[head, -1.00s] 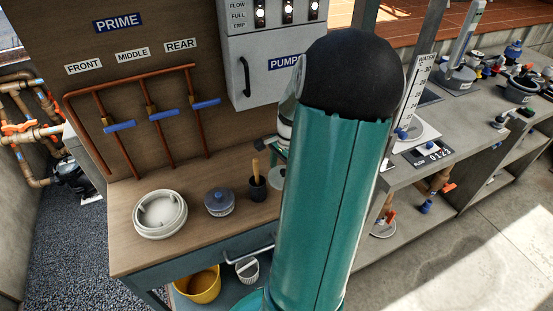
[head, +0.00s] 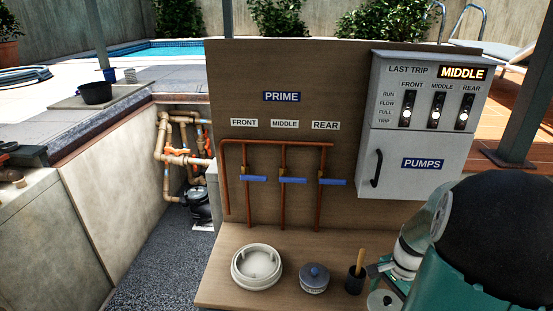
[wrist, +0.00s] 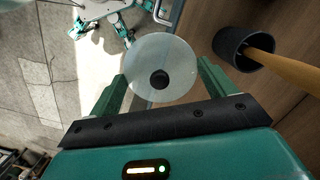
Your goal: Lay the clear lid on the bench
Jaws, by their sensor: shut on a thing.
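The clear lid (wrist: 160,52), a round see-through disc with a black knob, sits between the two green fingers of my gripper (wrist: 162,72) in the wrist view. The fingers are shut on its edges. In the head view the lid (head: 383,300) shows at the bottom edge, right of the black cup, partly cut off by the frame. My gripper (head: 380,268) is mostly hidden by my arm there. The wooden bench (head: 222,285) lies below the panel. In the wrist view the bench (wrist: 200,20) is at the right.
A black cup (head: 355,280) with a wooden handle in it stands close to the lid. Copper pipes with blue valve handles (head: 253,179) rise behind. Bare bench shows between these things.

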